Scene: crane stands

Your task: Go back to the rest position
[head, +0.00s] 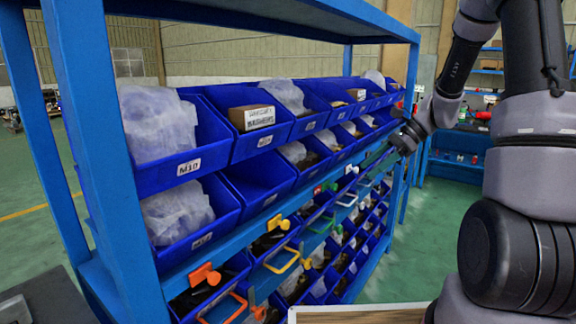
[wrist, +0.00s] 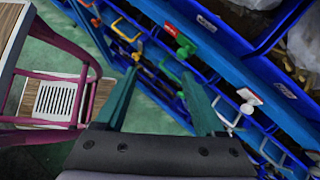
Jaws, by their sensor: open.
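My gripper (wrist: 160,100) is open in the wrist view, its two dark green fingers spread apart with nothing between them. Past the fingers are the blue rack's rail and its coloured hooks. In the head view my arm comes in from the upper right and bends down toward the rack, and my gripper (head: 404,140) is small, dark and close to the front of the bins. Whether it touches the rack cannot be told.
A blue rack (head: 105,150) holds rows of blue bins (head: 262,178) with bagged parts. Coloured hooks, including an orange one (head: 205,275), stick out below the bins. A pink-framed stand (wrist: 95,95) is at left in the wrist view. Green floor (head: 400,235) shows right of the rack.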

